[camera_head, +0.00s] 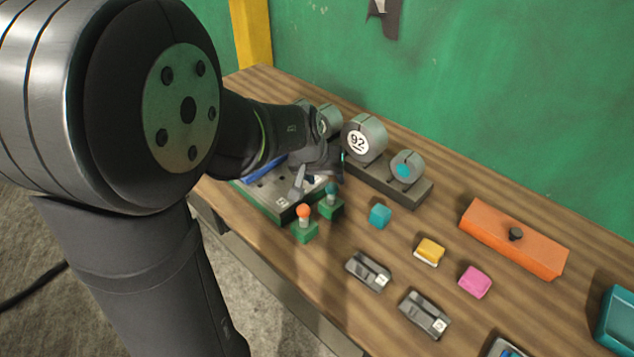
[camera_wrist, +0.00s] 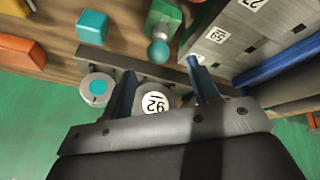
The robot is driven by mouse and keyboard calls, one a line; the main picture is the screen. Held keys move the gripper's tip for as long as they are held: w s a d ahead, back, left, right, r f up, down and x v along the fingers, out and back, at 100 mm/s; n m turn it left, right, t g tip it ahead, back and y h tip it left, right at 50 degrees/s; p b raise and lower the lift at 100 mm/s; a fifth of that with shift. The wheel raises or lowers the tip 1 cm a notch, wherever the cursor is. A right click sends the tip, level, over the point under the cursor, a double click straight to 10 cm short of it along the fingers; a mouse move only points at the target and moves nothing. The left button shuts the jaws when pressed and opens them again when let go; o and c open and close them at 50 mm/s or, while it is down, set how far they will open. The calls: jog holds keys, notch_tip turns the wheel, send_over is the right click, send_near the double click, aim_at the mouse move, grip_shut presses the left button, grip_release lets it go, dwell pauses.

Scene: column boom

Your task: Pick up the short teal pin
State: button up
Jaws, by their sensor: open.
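A short teal pin with a rounded top stands in a green block (camera_head: 330,209) near the table's front edge; its teal top (camera_head: 332,188) is just below my gripper (camera_head: 320,178) in the head view. In the wrist view the teal top (camera_wrist: 158,52) and its green block (camera_wrist: 165,18) lie beyond my fingertips, roughly between them and apart from them. My gripper (camera_wrist: 160,76) is open, with nothing held between its two fingers. An orange-topped pin (camera_head: 303,211) stands in a second green block to the left of the teal one.
A tray with numbered labels (camera_wrist: 215,36) is close to the fingers. A teal cube (camera_head: 380,216) and an orange box (camera_head: 490,232) lie to the right.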

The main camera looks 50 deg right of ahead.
aim_at(330, 186)
jog(key=shift+x, duration=3.6)
jog(key=c, duration=1)
